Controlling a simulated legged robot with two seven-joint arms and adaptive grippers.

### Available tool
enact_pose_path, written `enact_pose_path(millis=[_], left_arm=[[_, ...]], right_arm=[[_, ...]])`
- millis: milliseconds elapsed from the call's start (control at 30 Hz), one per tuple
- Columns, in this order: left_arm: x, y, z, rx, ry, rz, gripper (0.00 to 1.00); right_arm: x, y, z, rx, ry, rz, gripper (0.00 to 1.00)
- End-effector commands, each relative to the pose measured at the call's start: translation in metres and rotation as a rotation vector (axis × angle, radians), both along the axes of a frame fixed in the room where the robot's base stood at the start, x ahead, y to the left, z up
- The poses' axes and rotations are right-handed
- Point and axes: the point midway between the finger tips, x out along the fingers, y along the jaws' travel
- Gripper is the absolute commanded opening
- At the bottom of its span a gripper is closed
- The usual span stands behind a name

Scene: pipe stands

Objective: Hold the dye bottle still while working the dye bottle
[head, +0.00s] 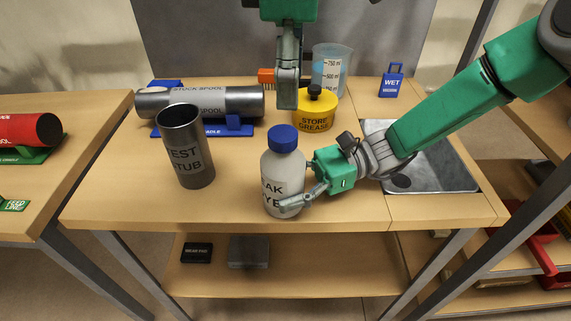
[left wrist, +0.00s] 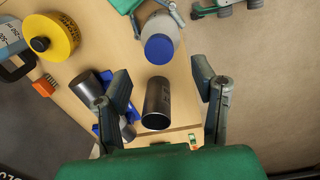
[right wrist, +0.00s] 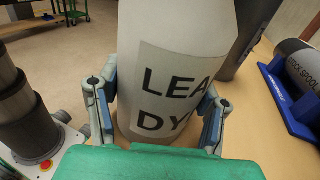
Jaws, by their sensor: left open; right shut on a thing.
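The dye bottle (head: 281,172) is white with a blue cap (head: 284,138) and stands upright near the front edge of the table. My right gripper (head: 298,195) is shut around its body from the right; the right wrist view shows the bottle (right wrist: 178,80) between both fingers (right wrist: 155,115). The bottle also shows at the top of the left wrist view (left wrist: 162,42). My left gripper (head: 287,98) points down, above and behind the bottle, apart from it. In the left wrist view its fingers (left wrist: 165,95) are spread with nothing held between them.
A dark test stub (head: 186,150) stands left of the bottle. Behind it a stock spool (head: 205,102) rests on a blue cradle (head: 215,131). A yellow store grease pot (head: 314,112), a beaker (head: 331,65) and a blue wet sign (head: 391,82) stand at the back. A sink (head: 440,175) lies right.

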Motion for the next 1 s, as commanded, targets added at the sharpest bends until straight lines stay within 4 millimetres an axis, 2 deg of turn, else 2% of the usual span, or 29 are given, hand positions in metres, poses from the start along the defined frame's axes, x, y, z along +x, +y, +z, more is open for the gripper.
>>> enact_pose_path(millis=[100,233,700,1000], left_arm=[[0.007,0.007,-0.001,-0.003,0.037,0.095,0.53],[0.008,0.009,-0.010,-0.001,0.045,0.115,0.53],[0.008,0.009,-0.073,-0.001,0.044,0.111,0.53],[0.008,0.009,-0.090,-0.002,0.042,0.110,0.53]], right_arm=[[-0.001,-0.001,-0.001,-0.003,-0.001,-0.001,0.26],[-0.001,-0.001,-0.001,-0.003,0.000,-0.001,0.26],[-0.001,-0.001,-0.001,-0.003,-0.001,-0.002,0.26],[-0.001,-0.001,-0.001,-0.003,-0.001,-0.002,0.26]])
